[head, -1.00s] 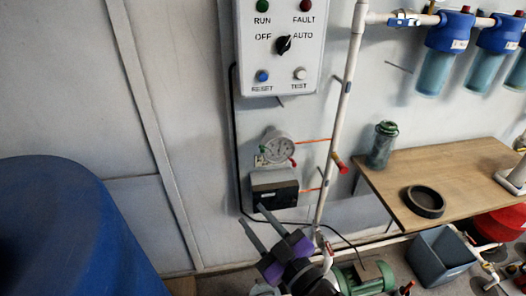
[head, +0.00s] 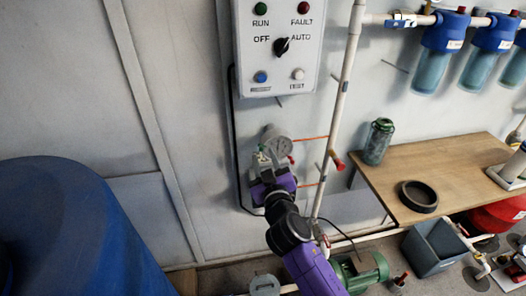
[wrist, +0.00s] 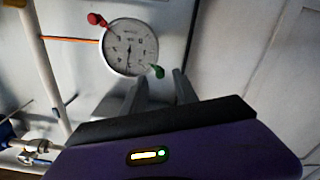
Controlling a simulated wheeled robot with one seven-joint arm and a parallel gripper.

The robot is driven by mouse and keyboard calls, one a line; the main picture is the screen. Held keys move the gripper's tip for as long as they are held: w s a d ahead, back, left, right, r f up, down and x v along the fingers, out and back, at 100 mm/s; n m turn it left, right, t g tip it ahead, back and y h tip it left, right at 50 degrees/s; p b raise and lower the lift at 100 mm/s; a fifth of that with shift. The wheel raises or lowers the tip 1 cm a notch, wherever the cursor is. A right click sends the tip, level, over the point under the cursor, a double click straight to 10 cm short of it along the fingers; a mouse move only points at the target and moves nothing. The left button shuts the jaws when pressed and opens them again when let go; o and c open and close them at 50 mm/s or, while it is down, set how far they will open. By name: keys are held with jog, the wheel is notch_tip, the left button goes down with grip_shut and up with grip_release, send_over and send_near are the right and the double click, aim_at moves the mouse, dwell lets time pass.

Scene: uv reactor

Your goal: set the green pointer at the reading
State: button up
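A round white dial gauge (head: 277,140) is on the wall under the control box. In the wrist view its face (wrist: 130,47) appears inverted, with a dark needle. The green pointer (wrist: 157,71) is a small knob at the dial's rim, at lower right in the wrist view. A red pointer (wrist: 97,19) is at the opposite rim. My gripper (wrist: 163,84) is open, its two grey fingers apart just below the green pointer in that view. Nothing shows between the fingers; whether either touches the knob cannot be told. In the head view my gripper (head: 264,160) partly covers the dial.
The control box (head: 280,45) is above the gauge. A white vertical pipe (head: 338,110) runs to the right, with a red-ended fitting (head: 338,163). A wooden bench (head: 450,165) holds a green jar (head: 377,142) and a black ring (head: 418,196). A blue tank (head: 70,230) fills the lower left.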

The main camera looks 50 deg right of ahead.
aim_at(261, 148)
jog(key=shift+x, duration=1.1)
grip_shut()
dwell(0.7)
